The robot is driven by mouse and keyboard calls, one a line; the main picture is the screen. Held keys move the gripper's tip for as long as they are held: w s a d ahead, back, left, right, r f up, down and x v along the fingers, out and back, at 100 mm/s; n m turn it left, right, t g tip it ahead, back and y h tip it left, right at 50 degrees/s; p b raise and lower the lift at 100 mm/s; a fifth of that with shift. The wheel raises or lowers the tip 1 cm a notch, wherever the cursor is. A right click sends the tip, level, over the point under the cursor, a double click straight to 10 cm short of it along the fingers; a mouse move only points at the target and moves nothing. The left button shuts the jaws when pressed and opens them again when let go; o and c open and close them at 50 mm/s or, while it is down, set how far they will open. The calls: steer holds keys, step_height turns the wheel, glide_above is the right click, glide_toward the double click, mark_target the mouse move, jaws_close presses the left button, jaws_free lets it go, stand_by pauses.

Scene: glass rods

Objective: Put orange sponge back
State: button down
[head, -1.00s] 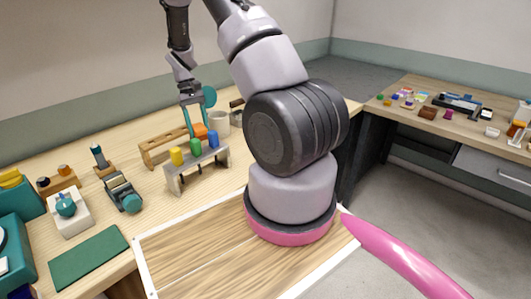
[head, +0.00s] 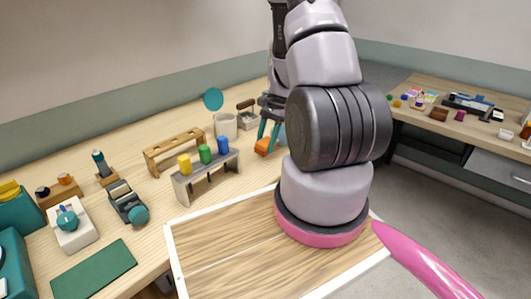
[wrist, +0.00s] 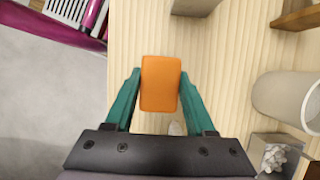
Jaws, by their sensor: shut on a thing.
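The orange sponge (head: 263,146) is between the teal fingers of my gripper (head: 269,134) in the head view, to the right of the block rack. In the wrist view the orange sponge (wrist: 160,83) sits between both fingertips of my gripper (wrist: 159,92), which is shut on it. The pale wooden table lies beneath it; I cannot tell whether the sponge touches the table.
A grey rack (head: 208,181) holds yellow, green and blue pieces. Behind it is an empty-looking wooden rack (head: 174,150). A beige cup (head: 226,126) stands near the back. A white-rimmed tray (head: 215,245) lies in front, a green mat (head: 94,271) at left.

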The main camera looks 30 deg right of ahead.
mark_target(265, 151)
steer(key=shift+f, duration=1.95)
steer(key=shift+c, duration=1.2)
jaws_free()
steer(key=shift+f, duration=0.15)
